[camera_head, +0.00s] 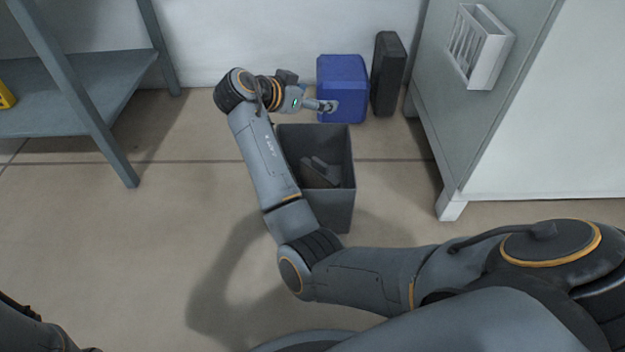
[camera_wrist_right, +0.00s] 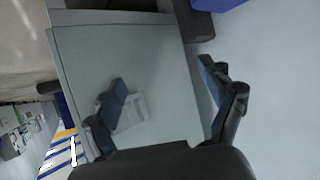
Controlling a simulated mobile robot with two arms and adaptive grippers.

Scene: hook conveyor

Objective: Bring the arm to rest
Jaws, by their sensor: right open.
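My right arm reaches in from the right and bends upward. Its gripper (camera_head: 326,106) is beyond the far rim of the grey bin, in front of the blue box as seen in the head view. In the right wrist view the two fingers of the right gripper (camera_wrist_right: 162,88) stand wide apart with nothing between them. The pale cabinet with its white holder (camera_wrist_right: 133,112) shows beyond them. My left gripper is not in view; only dark arm parts show at the lower left of the head view.
An open grey bin (camera_head: 333,208) with grey pieces (camera_head: 321,172) inside stands below the gripper. A blue box (camera_head: 342,80) and a black case (camera_head: 387,75) stand by the wall. The cabinet (camera_head: 500,130) is at right, a grey-blue shelf (camera_head: 85,95) at left.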

